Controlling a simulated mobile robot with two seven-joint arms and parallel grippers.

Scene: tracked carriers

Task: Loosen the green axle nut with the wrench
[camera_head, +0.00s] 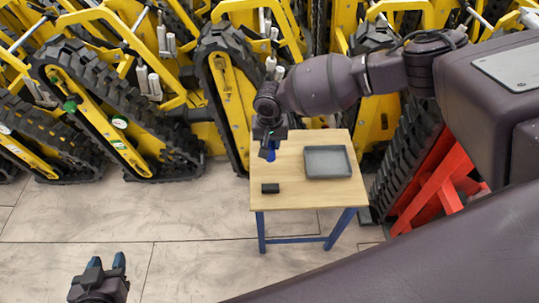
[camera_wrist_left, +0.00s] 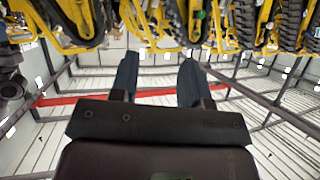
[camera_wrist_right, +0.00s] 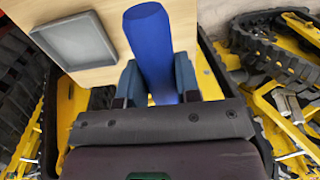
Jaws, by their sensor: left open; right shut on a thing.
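My right gripper (camera_head: 268,146) is over the back left part of the wooden table and is shut on a blue bar. This bar looks like the wrench's handle; in the right wrist view the blue wrench handle (camera_wrist_right: 150,45) stands between the fingers (camera_wrist_right: 158,82). The wrench's head cannot be made out. A small green part (camera_head: 70,105) shows on a yellow tracked carrier at the left and may be the axle nut. A paler green-rimmed disc (camera_head: 119,121) is close to it. My left gripper (camera_head: 106,264) is open and empty over the floor, far from both; its fingers also show in the left wrist view (camera_wrist_left: 158,82).
The wooden table (camera_head: 300,195) carries a grey tray (camera_head: 328,176) and a small black block (camera_head: 270,188). Yellow carriers with black tracks (camera_head: 105,95) crowd the back. A red frame (camera_head: 435,185) stands right of the table. The pale floor (camera_head: 185,215) left of the table is clear.

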